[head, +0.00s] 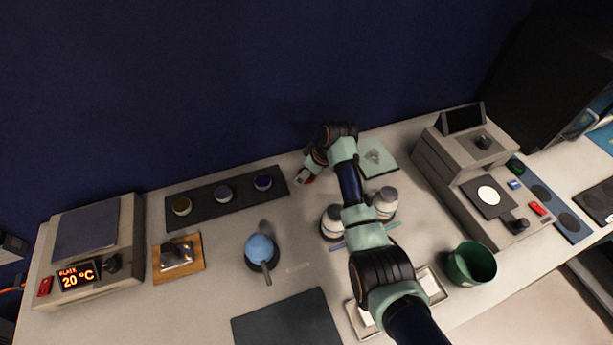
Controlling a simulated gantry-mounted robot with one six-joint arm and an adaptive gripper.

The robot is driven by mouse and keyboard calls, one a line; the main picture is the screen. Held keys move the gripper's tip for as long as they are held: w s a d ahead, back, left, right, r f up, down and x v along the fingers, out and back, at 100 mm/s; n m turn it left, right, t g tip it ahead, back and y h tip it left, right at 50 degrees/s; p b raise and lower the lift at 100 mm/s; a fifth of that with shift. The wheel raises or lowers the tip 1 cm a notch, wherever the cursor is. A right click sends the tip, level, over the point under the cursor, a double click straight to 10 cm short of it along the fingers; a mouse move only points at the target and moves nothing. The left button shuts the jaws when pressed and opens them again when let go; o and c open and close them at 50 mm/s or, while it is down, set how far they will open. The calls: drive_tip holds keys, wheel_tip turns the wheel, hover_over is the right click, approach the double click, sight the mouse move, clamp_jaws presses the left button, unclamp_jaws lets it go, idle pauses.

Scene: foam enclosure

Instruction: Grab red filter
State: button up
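My gripper (309,175) is at the back middle of the bench, pointing down beside the right end of a dark rack (228,196). It is small and partly turned away, and a small white and red patch shows at its tip. I cannot tell whether that is a held object or part of the gripper, nor whether the fingers are open. A small red piece (537,208) lies at the right, beside a grey instrument (460,165), near a blue piece (515,184) and a green round piece (515,166). I cannot tell whether the red piece is a filter or a switch.
The rack holds three round-capped jars. A blue bulb (260,250) stands in front of it. White-capped bottles (386,202) and a tray (436,288) are close to my arm. A green cup (471,264) is at right, a hotplate (88,245) at left.

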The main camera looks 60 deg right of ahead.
drive_tip(key=shift+c, duration=0.2)
drive_tip(key=c, duration=1.2)
wheel_tip(320, 180, up, 20)
drive_tip(key=p, duration=0.3)
drive_tip(key=shift+p, duration=0.4)
